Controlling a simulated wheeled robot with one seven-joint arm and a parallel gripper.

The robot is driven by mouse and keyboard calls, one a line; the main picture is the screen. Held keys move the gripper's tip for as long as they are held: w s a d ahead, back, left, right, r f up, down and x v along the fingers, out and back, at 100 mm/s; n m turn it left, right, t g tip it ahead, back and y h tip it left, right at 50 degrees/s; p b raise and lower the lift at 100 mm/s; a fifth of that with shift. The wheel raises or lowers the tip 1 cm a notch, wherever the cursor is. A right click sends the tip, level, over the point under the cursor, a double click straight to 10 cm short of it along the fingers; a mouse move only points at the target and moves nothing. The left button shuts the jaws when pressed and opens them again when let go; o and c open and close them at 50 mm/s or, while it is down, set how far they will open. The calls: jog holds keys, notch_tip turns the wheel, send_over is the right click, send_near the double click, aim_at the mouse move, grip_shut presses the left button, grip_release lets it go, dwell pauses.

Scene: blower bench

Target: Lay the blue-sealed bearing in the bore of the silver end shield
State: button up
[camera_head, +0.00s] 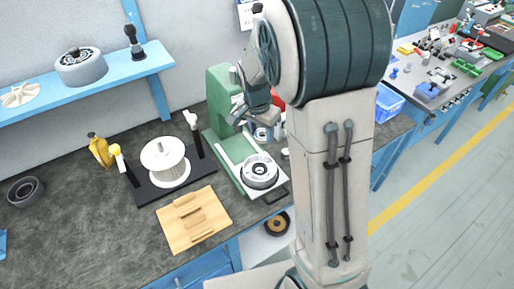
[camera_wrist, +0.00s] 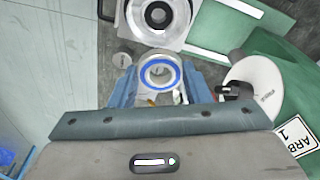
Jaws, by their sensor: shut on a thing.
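The blue-sealed bearing (camera_wrist: 146,76) is a silver ring with a bright blue band, seen between the blue fingers of my gripper (camera_wrist: 160,78) in the wrist view. My gripper is shut on it. The silver end shield (camera_wrist: 179,27) is at the top of the wrist view, apart from the bearing, with a dark round centre. In the head view the end shield (camera_head: 247,172) lies on a pale plate at the front of the green press. My gripper is partly hidden behind my arm there, beside the press and behind the shield.
The green press (camera_head: 218,92) stands close to my gripper. A wire spool (camera_head: 166,163) on a black stand, a yellow bottle (camera_head: 100,150) and a wooden board (camera_head: 186,232) are left of the shield. A blue bin (camera_head: 388,104) is right. The bench's left front is mostly clear.

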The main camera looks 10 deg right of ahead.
jog(key=shift+s+a+f+b, duration=0.3)
jog(key=shift+s+f+b, duration=0.2)
jog(key=shift+f+b, duration=0.25)
jog(key=b, duration=0.7)
send_over(259, 170)
notch_tip(259, 170, down, 7)
jog(key=shift+s+f, duration=0.1)
jog(key=shift+f, duration=0.1)
jog(key=shift+s+a, duration=0.1)
jog(key=shift+a, duration=0.05)
jog(key=shift+f+b, duration=2)
jog(key=shift+f, duration=0.5)
jog(key=shift+f, duration=0.25)
jog(key=o, duration=1.1)
